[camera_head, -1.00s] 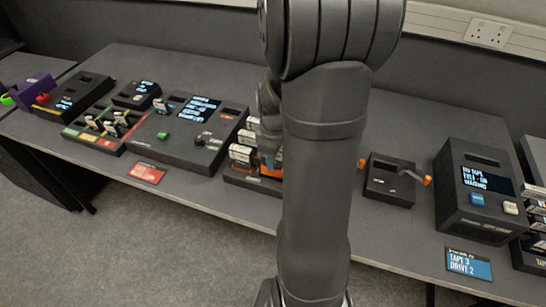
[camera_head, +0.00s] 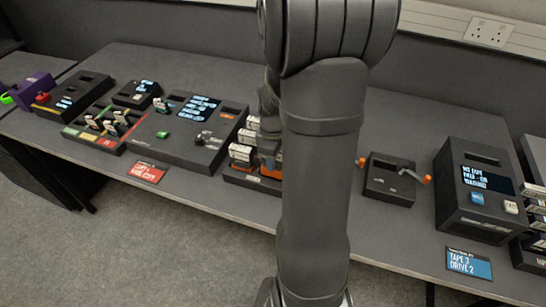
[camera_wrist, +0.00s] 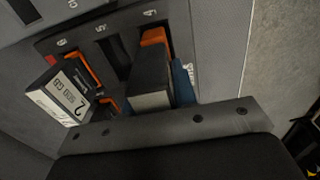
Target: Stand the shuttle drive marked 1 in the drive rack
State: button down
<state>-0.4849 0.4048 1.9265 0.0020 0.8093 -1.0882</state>
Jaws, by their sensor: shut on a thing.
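The drive rack (camera_head: 250,181) stands mid-table, partly hidden by my arm. White-ended drives (camera_head: 240,153) stand in its left part. In the wrist view its dark top (camera_wrist: 110,55) shows numbered slots, with an empty-looking one near the middle. A tilted drive with a white label reading 2 (camera_wrist: 70,105) is at the left. A dark block with a pale end (camera_wrist: 150,92) stands beside a blue piece (camera_wrist: 183,82) at the slot marked 4. My gripper (camera_wrist: 165,90) is shut on a drive there. The fingertips and the held drive's mark are not clearly visible.
Right of my arm are a small black box with a crank and orange knobs (camera_head: 390,180) and a black tape unit with a screen (camera_head: 480,190). A blue card (camera_head: 469,263) lies in front. A console (camera_head: 190,135) and a red card (camera_head: 147,172) are on the left.

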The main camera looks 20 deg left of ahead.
jog(key=shift+f, duration=1.75)
dwell(1.4)
jog(key=c, duration=0.8)
grip_release()
jog(key=shift+o, duration=0.2)
jog(key=shift+r, duration=3.75)
